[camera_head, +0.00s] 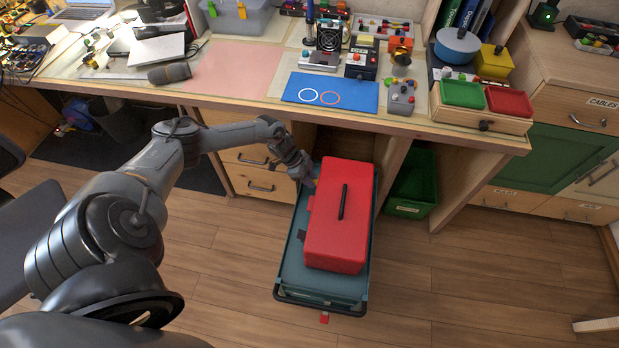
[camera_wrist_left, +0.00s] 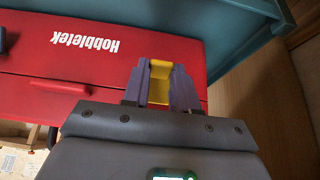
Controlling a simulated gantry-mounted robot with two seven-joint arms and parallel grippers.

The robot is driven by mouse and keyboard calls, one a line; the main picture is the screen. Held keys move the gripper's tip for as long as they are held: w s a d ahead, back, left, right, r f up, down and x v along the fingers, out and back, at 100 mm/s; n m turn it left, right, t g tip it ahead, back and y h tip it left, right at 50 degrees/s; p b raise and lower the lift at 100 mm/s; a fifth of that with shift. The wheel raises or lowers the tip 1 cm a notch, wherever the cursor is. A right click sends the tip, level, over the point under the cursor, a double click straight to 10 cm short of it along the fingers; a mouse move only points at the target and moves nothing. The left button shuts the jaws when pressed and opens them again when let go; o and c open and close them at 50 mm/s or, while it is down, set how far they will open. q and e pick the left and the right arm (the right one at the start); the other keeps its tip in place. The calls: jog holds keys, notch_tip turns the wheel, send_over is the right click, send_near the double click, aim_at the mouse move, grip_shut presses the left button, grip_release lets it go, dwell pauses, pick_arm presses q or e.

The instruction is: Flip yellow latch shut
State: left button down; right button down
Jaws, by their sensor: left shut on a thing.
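The red toolbox (camera_head: 325,225) lies in a teal open drawer or tray (camera_head: 290,270) below the bench, its black handle upward. In the left wrist view the red toolbox (camera_wrist_left: 60,65) shows white "Hobbletek" lettering, upside down. The yellow latch (camera_wrist_left: 160,78) is at its side, between the purple-grey fingers of my left gripper (camera_wrist_left: 162,84). The gripper is shut on the latch; the fingers hide part of it. In the head view my left gripper (camera_head: 310,178) is at the left side of the toolbox near its far end, and the latch is hard to make out there. My right gripper is not in view.
The bench edge (camera_head: 300,112) runs just above and behind my left gripper. Wooden drawers (camera_head: 260,170) are to its left. A green bin (camera_head: 413,185) stands right of the toolbox. The wooden floor (camera_head: 460,280) at the front right is clear.

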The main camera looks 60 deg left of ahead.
pick_arm(q)
jog(key=c, duration=0.9)
grip_release()
jog(key=p+v, duration=0.5)
jog(key=v, duration=0.5)
jog(key=shift+s+a+r, duration=0.1)
jog(key=shift+s+r, duration=0.05)
jog(key=shift+r, duration=0.15)
